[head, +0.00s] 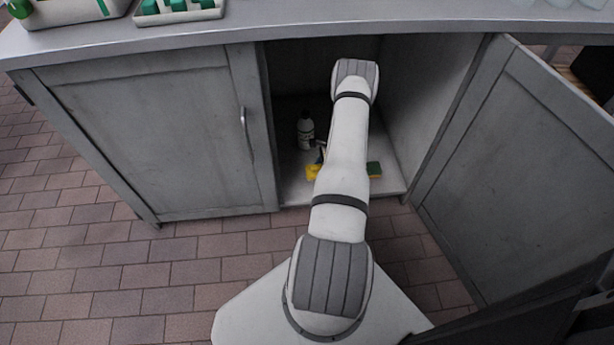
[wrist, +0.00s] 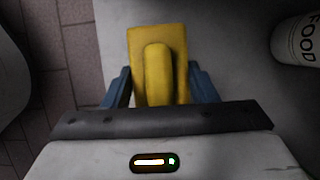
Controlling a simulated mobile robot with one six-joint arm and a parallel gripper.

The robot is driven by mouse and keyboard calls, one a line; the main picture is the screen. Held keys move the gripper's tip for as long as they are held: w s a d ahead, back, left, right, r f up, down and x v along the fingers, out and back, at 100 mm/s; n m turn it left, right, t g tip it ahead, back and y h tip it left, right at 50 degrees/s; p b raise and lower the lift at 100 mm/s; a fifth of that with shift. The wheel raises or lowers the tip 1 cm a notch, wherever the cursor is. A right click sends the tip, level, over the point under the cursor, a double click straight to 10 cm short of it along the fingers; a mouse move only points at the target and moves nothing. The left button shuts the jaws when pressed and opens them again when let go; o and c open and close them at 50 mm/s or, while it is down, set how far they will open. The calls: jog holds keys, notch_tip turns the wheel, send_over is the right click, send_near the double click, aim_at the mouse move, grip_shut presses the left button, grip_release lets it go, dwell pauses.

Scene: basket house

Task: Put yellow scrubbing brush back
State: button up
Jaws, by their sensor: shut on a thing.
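The yellow scrubbing brush (wrist: 158,70) is between the two blue fingers of my gripper (wrist: 158,88) in the wrist view. The gripper is shut on it, with the brush handle facing the camera. In the head view a small part of the yellow brush (head: 313,172) shows to the left of my arm, low over the cabinet floor near its front. My arm hides most of the gripper there. I cannot tell whether the brush touches the floor.
The cabinet (head: 295,185) stands open, its right door (head: 520,170) swung outward and left door (head: 150,140) shut. A bottle (head: 306,130) stands inside, left of my arm. A white container (wrist: 299,40) shows at the wrist view's right.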

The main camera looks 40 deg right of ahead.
jog(key=shift+w+a, duration=0.1)
jog(key=shift+w, duration=0.25)
jog(key=shift+w+a+f+b, duration=0.25)
jog(key=shift+w+f+b, duration=0.1)
jog(key=shift+w, duration=0.15)
jog(key=shift+w+a+f+b, duration=0.2)
jog(key=shift+w+b, duration=0.15)
jog(key=shift+w, duration=0.15)
jog(key=shift+f+b, duration=0.4)
jog(key=shift+f, duration=0.55)
jog(key=shift+f, duration=0.15)
jog(key=shift+f+b, duration=0.15)
jog(key=shift+b, duration=0.2)
jog(key=o, duration=0.9)
jog(key=shift+o, duration=0.2)
jog(key=shift+p, duration=0.35)
